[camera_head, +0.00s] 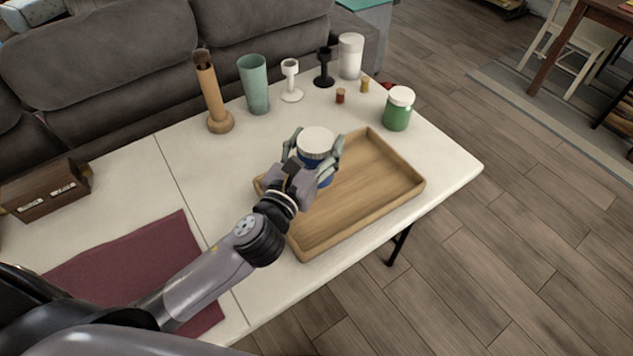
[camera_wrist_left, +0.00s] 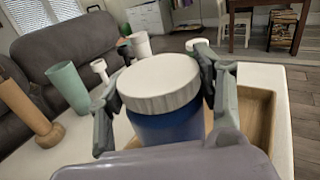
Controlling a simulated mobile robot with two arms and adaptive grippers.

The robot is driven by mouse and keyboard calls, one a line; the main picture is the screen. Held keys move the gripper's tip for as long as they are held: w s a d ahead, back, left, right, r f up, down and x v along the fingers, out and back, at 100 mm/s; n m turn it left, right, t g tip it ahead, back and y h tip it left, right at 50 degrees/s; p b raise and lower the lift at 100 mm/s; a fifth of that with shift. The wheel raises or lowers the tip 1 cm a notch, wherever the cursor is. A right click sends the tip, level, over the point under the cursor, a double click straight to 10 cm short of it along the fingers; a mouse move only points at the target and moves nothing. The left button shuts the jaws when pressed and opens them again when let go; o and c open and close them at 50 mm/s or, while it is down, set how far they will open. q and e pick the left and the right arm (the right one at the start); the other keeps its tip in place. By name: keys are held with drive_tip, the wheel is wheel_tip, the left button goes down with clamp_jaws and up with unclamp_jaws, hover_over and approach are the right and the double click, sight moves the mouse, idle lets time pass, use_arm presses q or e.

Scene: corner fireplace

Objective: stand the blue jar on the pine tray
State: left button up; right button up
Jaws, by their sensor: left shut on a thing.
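The blue jar (camera_head: 326,179) with a white lid is held upright in my left gripper (camera_head: 315,150), whose fingers close around its sides. The jar fills the middle of the left wrist view (camera_wrist_left: 165,125), with a finger on each side. In the head view it appears over the left back part of the pine tray (camera_head: 375,180). The tray is a shallow wooden one with raised rims, and its visible floor is empty. The gripper hides the jar's base, so I cannot tell whether it touches the tray. My right gripper is not in view.
A green jar (camera_head: 398,110) stands behind the tray's right corner. A teal cup (camera_head: 254,85), a tan wooden vase (camera_head: 212,95), white (camera_head: 291,80) and black (camera_head: 324,68) holders and a white canister (camera_head: 350,56) stand along the back. A maroon cloth (camera_head: 130,270) and wooden box (camera_head: 45,190) lie left.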

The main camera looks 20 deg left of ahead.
use_arm(q)
wheel_tip(320, 180, down, 6)
drive_tip(key=shift+r+b, duration=0.25)
drive_tip(key=shift+b, duration=0.5)
wheel_tip(320, 180, down, 5)
drive_tip(key=shift+r+b, duration=0.2)
drive_tip(key=shift+b, duration=0.9)
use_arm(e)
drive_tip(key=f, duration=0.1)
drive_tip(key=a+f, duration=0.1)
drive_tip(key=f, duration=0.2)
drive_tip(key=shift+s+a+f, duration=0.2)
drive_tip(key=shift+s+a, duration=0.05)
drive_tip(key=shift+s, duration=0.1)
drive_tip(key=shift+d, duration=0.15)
use_arm(q)
drive_tip(key=shift+f, duration=0.2)
drive_tip(key=o, duration=1.7)
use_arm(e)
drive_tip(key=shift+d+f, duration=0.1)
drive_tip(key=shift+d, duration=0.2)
